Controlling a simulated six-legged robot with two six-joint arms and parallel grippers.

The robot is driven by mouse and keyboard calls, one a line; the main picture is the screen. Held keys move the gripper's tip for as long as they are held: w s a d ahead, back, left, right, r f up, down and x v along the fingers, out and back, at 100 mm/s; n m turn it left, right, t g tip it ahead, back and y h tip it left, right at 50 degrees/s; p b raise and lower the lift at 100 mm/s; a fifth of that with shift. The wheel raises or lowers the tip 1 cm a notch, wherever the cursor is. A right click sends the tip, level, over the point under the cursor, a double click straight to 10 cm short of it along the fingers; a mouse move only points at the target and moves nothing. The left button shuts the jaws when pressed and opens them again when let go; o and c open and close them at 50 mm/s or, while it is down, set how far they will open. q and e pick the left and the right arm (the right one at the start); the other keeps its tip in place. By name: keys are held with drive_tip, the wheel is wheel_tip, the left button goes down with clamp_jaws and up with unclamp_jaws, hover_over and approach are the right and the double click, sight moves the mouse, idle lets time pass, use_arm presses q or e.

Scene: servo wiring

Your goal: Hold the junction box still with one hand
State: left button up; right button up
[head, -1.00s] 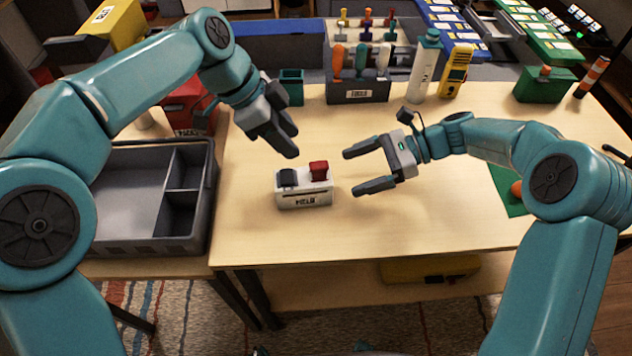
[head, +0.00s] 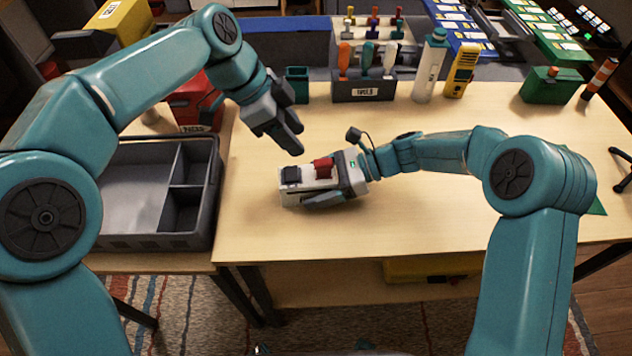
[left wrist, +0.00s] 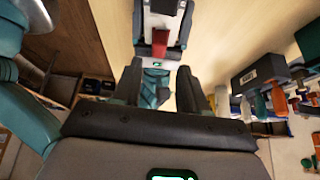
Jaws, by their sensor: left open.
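The white junction box (head: 293,196), with a black part and a red part (head: 323,167) on top, sits on the table. My right gripper (head: 322,184) is at the box's right end, one finger along its near side; the far finger is mostly hidden, so I cannot tell whether the jaws press on it. My left gripper (head: 298,140) is open and empty, above and behind the box, apart from it. In the left wrist view the box (left wrist: 163,20) is at the top, beyond my open left fingers (left wrist: 159,82).
A grey divided tray (head: 140,240) stands left of the box. A screwdriver rack (head: 363,91), white bottle (head: 429,70), yellow meter (head: 461,72) and green box (head: 550,86) line the back. The table (head: 450,215) is clear in front and right of the box.

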sight(328, 161)
drive_tip(key=c, duration=0.9)
use_arm(q)
drive_tip(key=shift+o, duration=1.2)
drive_tip(key=shift+d+r, duration=0.1)
drive_tip(key=shift+r, duration=0.1)
use_arm(e)
drive_tip(key=shift+o, duration=0.2)
drive_tip(key=shift+d, duration=0.1)
use_arm(q)
drive_tip(key=shift+n+y, duration=0.5)
drive_tip(key=shift+y, duration=0.2)
drive_tip(key=d+f, duration=0.4)
drive_tip(key=f, duration=0.1)
drive_tip(key=d+f, duration=0.2)
drive_tip(key=f, duration=0.1)
drive_tip(key=shift+d, duration=0.1)
drive_tip(key=shift+r, duration=0.1)
clamp_jaws()
